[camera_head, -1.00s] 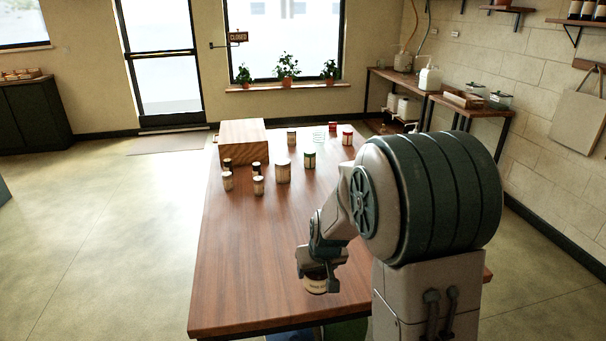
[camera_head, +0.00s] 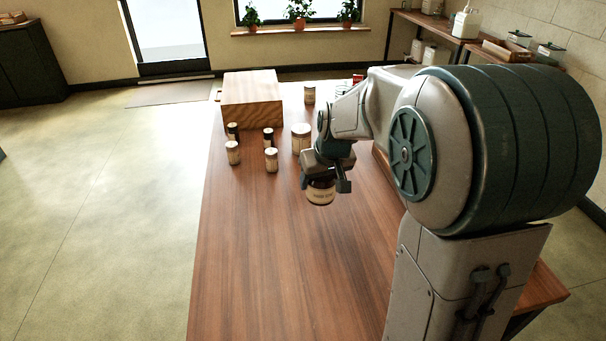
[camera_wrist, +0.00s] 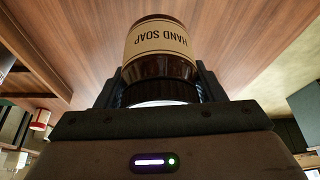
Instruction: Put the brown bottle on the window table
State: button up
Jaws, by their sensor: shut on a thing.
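The brown bottle (camera_head: 320,192) has a cream label, which reads HAND SOAP in the wrist view (camera_wrist: 160,40). My gripper (camera_head: 326,178) is shut around its neck end and holds it over the long wooden table (camera_head: 270,260). In the wrist view my gripper (camera_wrist: 158,88) has a finger on each side of the bottle. I cannot tell the exact gap between bottle and tabletop. A wooden side table (camera_head: 440,25) stands at the back right, near the window; my arm hides part of the long table's right side.
A wooden box (camera_head: 252,98) stands at the long table's far left. Several small jars stand near it, including a larger jar (camera_head: 300,138) close to my gripper. Potted plants (camera_head: 300,10) line the window sill. The table's near half and the floor at left (camera_head: 90,220) are clear.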

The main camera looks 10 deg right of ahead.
jog(key=a+f, duration=0.2)
jog(key=a, duration=0.1)
jog(key=w+a+f, duration=0.1)
jog(key=a+f, duration=0.1)
jog(key=a, duration=0.1)
jog(key=a+f, duration=0.2)
jog(key=a, duration=0.2)
jog(key=shift+w+a, duration=0.1)
jog(key=shift+w, duration=0.15)
jog(key=shift+f, duration=2.05)
jog(key=shift+f, duration=0.15)
jog(key=o, duration=1.2)
